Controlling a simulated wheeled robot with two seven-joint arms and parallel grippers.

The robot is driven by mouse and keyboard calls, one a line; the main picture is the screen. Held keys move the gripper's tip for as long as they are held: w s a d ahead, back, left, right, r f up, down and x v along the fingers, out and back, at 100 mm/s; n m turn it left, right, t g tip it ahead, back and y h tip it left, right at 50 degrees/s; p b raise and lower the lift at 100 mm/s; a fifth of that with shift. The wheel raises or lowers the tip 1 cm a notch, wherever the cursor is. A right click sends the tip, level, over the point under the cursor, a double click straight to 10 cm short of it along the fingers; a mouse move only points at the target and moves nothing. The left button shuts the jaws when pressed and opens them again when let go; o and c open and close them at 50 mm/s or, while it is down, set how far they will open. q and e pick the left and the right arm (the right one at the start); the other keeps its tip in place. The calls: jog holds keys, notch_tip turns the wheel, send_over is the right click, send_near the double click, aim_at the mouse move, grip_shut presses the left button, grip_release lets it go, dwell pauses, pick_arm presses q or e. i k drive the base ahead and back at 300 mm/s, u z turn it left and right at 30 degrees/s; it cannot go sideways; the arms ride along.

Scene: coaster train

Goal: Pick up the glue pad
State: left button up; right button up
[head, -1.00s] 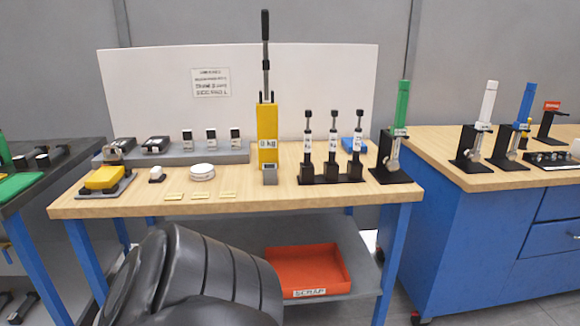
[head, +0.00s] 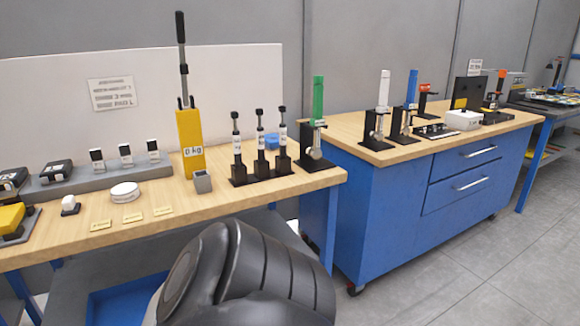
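I cannot tell for sure which thing is the glue pad. Several flat, small yellowish pads, such as the middle one (head: 131,218), lie near the front edge of the wooden bench top (head: 230,215). A dark ribbed arm part of mine covers the bottom middle of the head view. Neither of my grippers is in view.
A yellow press (head: 190,140) marked "0 kg" and a row of black-based syringe-like tools (head: 260,160) stand on the bench. A green-topped stand (head: 318,110) is at its right end. A blue cabinet (head: 420,210) with drawers stands to the right, with free floor (head: 490,260) before it.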

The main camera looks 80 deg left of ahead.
aim_at(69, 204)
jog(key=k, duration=2.1)
jog(key=u, duration=1.8)
